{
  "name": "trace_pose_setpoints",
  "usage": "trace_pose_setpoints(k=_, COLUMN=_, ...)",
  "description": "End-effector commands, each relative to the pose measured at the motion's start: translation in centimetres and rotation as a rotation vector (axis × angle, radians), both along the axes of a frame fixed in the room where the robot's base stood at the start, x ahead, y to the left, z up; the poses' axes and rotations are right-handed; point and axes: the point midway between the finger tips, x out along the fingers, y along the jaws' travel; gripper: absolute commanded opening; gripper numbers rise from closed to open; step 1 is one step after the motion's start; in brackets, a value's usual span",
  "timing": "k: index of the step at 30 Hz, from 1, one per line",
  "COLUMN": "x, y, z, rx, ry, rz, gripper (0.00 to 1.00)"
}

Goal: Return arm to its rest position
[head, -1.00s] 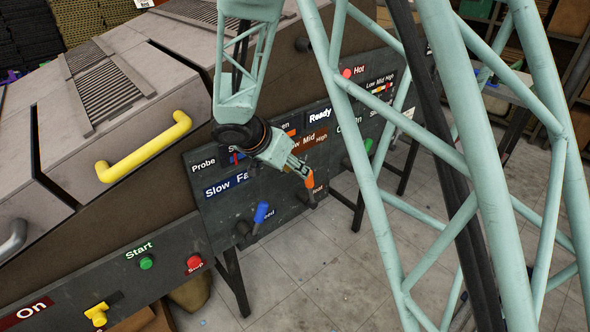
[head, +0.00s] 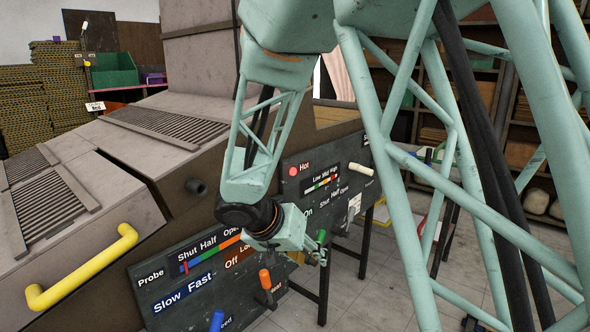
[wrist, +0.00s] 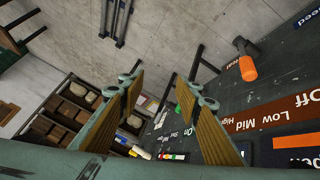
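My gripper (head: 318,254) hangs in front of the control panel (head: 150,284), right of the orange-handled lever (head: 265,279). In the head view it overlaps the lower part of a green-handled lever (head: 321,237); I cannot tell whether they touch. In the wrist view the two fingers of my gripper (wrist: 162,86) stand well apart with no object held between them. The orange lever (wrist: 248,68) is clear of the fingers there. My arm is bent downward from above.
The grey machine with a yellow handle (head: 82,268) fills the left. A blue lever (head: 217,320) sits low on the panel. A second panel with a red Hot button (head: 293,171) and a white lever (head: 360,169) stands behind. Open floor (head: 375,305) lies right of the panel.

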Motion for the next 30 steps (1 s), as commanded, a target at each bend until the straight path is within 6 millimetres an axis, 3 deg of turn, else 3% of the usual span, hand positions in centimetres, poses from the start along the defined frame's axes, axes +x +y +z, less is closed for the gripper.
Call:
trace_pose_setpoints(k=1, x=-0.6, y=-1.8, z=0.9, rx=-0.014, ry=0.012, rz=-0.001, gripper=0.31)
trace_pose_setpoints(k=6, x=-2.9, y=-7.1, z=3.1, rx=-0.065, ry=0.066, rz=0.006, gripper=0.31)
trace_pose_setpoints(k=15, x=-7.8, y=-14.8, z=6.4, rx=-0.126, ry=0.16, rz=0.015, gripper=0.31)
trace_pose_setpoints(k=21, x=-11.3, y=-18.4, z=8.3, rx=-0.139, ry=0.216, rz=0.017, gripper=0.31)
trace_pose_setpoints(k=30, x=-16.3, y=-21.8, z=10.6, rx=-0.119, ry=0.277, rz=0.018, gripper=0.31)
